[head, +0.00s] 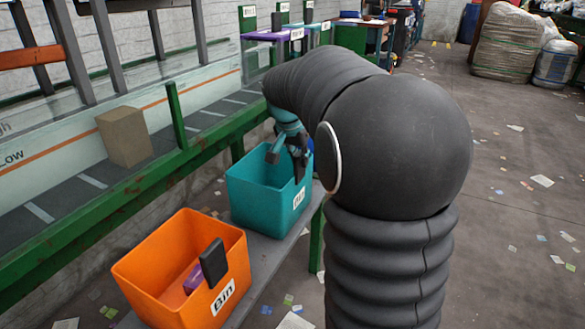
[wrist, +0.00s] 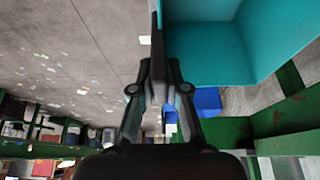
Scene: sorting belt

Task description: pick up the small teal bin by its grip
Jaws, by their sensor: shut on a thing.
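The small teal bin (head: 262,204) stands on the grey shelf beside the belt, with a white label on its side. Its dark grip (head: 300,166) rises at the rim on the side nearest my arm. My gripper (head: 291,145) reaches down over that rim and is shut on the grip. In the wrist view, the bin's teal wall (wrist: 208,52) fills the upper right. There my gripper's fingers (wrist: 158,75) come together on the thin dark grip seen edge-on. My arm hides part of the bin's surroundings.
An orange bin (head: 180,262) with a purple item inside stands nearer on the same shelf (head: 262,268). A brown box (head: 124,136) sits on the belt. A green rail (head: 120,202) runs between belt and bins. A blue thing (wrist: 208,100) lies beyond the teal bin.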

